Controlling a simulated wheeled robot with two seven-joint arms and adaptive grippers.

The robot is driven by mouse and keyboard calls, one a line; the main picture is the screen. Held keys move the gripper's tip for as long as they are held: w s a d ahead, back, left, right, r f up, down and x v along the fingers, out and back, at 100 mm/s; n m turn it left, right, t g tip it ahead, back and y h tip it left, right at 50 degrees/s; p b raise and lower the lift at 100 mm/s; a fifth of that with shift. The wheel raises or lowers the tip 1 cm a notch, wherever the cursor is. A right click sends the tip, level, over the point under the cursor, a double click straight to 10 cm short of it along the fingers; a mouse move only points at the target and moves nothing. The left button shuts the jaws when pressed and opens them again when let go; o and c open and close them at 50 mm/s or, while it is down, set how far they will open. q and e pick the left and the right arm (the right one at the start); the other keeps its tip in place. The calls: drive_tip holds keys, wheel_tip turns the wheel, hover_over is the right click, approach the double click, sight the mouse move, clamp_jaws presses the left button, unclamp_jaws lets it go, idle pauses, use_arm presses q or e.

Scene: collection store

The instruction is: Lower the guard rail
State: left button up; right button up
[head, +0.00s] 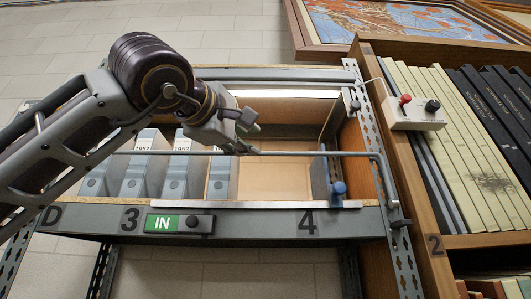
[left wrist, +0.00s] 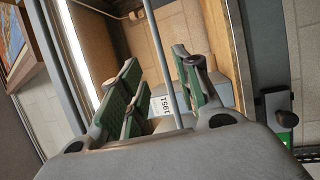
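The guard rail (head: 310,153) is a thin grey bar across the front of the shelf bay, above the shelf's front edge. At its right end it bends down to the right post. My left gripper (head: 249,137) is at the rail near the middle of the bay. In the left wrist view the rail (left wrist: 161,50) runs between the green-padded fingers of my left gripper (left wrist: 156,60). The fingers stand apart, with gaps beside the rail, so the gripper is open around it. The rail's left part is partly hidden behind my left arm. My right gripper is not in view.
Grey box files (head: 177,178) stand behind the rail; one labelled 1951 (left wrist: 163,103) shows in the wrist view. A blue knob (head: 338,188) sits at the front edge. A green IN slider (head: 165,223) is below. A switch box (head: 413,113) is at right, beside bookshelves.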

sight(265, 153)
use_arm(q)
drive_tip(key=p+x, duration=0.4)
drive_tip(key=x, duration=0.8)
drive_tip(key=shift+w, duration=0.15)
clamp_jaws()
